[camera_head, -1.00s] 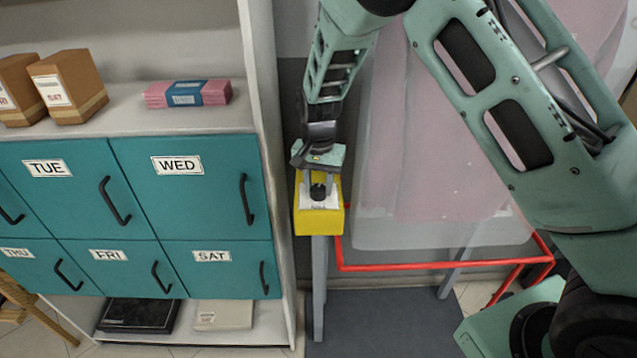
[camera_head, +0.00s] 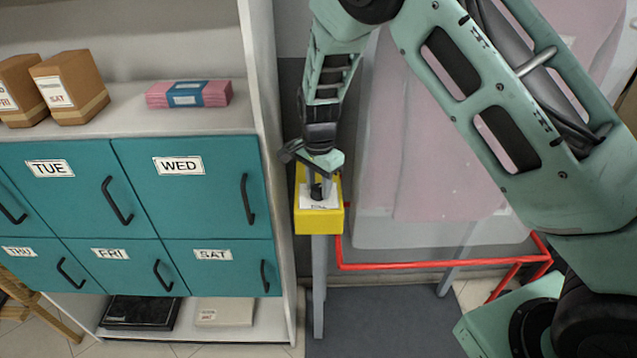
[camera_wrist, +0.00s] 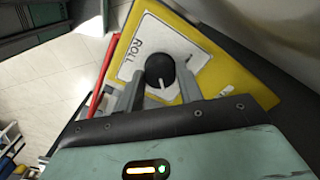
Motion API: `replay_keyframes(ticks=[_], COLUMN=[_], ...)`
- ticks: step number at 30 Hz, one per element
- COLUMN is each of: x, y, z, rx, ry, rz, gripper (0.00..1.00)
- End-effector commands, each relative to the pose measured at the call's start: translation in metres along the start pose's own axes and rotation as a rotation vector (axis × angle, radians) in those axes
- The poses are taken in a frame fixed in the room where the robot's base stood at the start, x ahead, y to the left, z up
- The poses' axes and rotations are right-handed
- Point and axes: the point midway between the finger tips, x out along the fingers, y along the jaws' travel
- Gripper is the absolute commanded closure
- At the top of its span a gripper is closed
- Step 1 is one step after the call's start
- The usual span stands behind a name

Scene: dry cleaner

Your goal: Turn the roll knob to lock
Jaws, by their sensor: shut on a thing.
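The roll knob (camera_wrist: 160,70) is a black round knob with a pale pointer line, on a white plate marked ROLL (camera_wrist: 136,56). The plate sits on a yellow box (camera_wrist: 232,68) on a grey post. In the head view the knob (camera_head: 317,191) shows partly behind my fingers, on the yellow box (camera_head: 318,221). My gripper (camera_wrist: 160,92) is shut on the knob, with a finger on each side of it. In the head view my gripper (camera_head: 319,184) comes down from above and is turned at the wrist. Markings near the fingers are partly hidden.
A shelf unit with teal drawers (camera_head: 200,212) stands close on the left of the box. A red rail (camera_head: 430,265) and a translucent covered pink garment (camera_head: 430,150) are on the right. Dark mat (camera_head: 385,315) lies below.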

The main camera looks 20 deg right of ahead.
Motion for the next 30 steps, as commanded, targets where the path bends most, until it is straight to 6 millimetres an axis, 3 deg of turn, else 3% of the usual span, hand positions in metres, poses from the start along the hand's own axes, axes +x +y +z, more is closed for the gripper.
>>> replay_keyframes(ticks=[10, 11, 12, 13, 23, 30], x=[-0.002, -0.002, -0.001, -0.001, -0.003, -0.038], y=[-0.001, -0.001, -0.001, -0.001, -0.001, -0.002], z=[-0.001, -0.001, -0.001, -0.001, 0.0, 0.0], rx=[0.004, 0.004, 0.004, 0.004, 0.001, 0.001], ry=[0.001, 0.001, 0.001, 0.001, 0.0, 0.001], rz=[-0.004, -0.004, -0.004, -0.004, -0.003, -0.008], gripper=[0.87, 0.56, 0.45, 0.42, 0.42, 0.42])
